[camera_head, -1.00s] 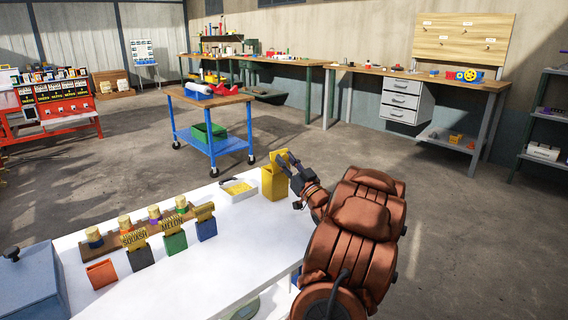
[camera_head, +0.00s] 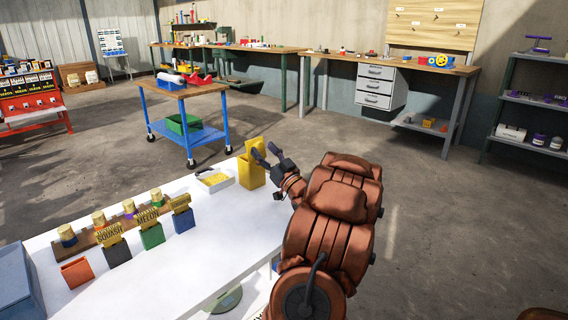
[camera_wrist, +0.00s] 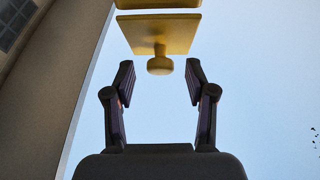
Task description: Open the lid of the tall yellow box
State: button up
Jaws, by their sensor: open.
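The tall yellow box (camera_head: 250,174) stands at the far right corner of the white table. Its yellow lid (camera_head: 255,145) is tilted up, rising above the box's top. In the wrist view the lid (camera_wrist: 155,32) is ahead of my gripper, and its round knob (camera_wrist: 160,66) points toward the fingers. My gripper (camera_head: 264,151) is just right of the lid in the head view. In the wrist view my gripper (camera_wrist: 160,80) is open and empty, with the knob slightly beyond the fingertips, apart from both. The box's inside is hidden.
A white tray of yellow pieces (camera_head: 215,180) sits just left of the box. Seed packets, small pots (camera_head: 152,236) and a wooden rack (camera_head: 88,243) stand farther left on the white table (camera_head: 190,262). A blue cart (camera_head: 186,120) stands behind; floor to the right is clear.

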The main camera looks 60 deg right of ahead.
jog(key=s+a, duration=0.5)
jog(key=s, duration=0.7)
jog(key=shift+s+f, duration=0.25)
jog(key=shift+f, duration=0.1)
jog(key=shift+d, duration=0.1)
